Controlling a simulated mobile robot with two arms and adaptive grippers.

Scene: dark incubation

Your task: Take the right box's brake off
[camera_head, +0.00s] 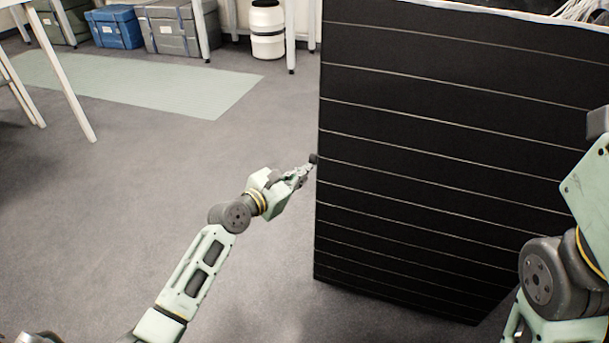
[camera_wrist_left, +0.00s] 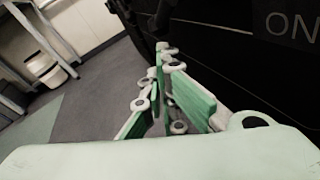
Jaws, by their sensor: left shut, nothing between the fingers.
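A large black box (camera_head: 440,150) with thin pale horizontal lines stands right of centre in the head view. A small dark knob (camera_head: 313,158) sticks out at its left edge. In the left wrist view, the box's black side (camera_wrist_left: 225,40) carries the pale letters "ON" (camera_wrist_left: 293,25), and a dark knob-like part (camera_wrist_left: 152,14) lies just beyond the fingertips. My left gripper (camera_head: 304,171) is shut and empty, close to the knob; it also shows in the left wrist view (camera_wrist_left: 168,52). I cannot tell whether it touches the knob. My right gripper is out of view.
White-legged tables (camera_head: 203,30) stand at the back, with a blue case (camera_head: 116,30), a grey case (camera_head: 172,30) and a white drum (camera_head: 267,28) beneath. A pale green mat (camera_head: 150,85) lies on the grey floor. The floor left of the box is clear.

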